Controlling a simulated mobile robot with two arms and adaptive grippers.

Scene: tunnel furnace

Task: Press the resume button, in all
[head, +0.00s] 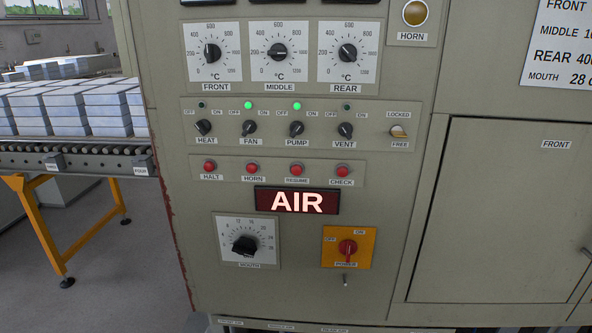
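The resume button (297,169) is a small red round push button on the beige control panel (210,270). It is the third from the left in a row, with a RESUME label below it. The halt button (209,166) and horn button (252,168) sit to its left, and the check button (341,170) to its right. A lit sign (297,201) reading AIR is just below the row. Nothing covers the resume button. Neither of my grippers is in the head view.
Knobs labelled heat, fan (249,128), pump (296,129) and vent sit above; green lamps glow over fan and pump. A red power switch (347,247) and mouth dial (245,246) are below. A roller conveyor (85,160) with grey blocks stands left. The panel front is clear.

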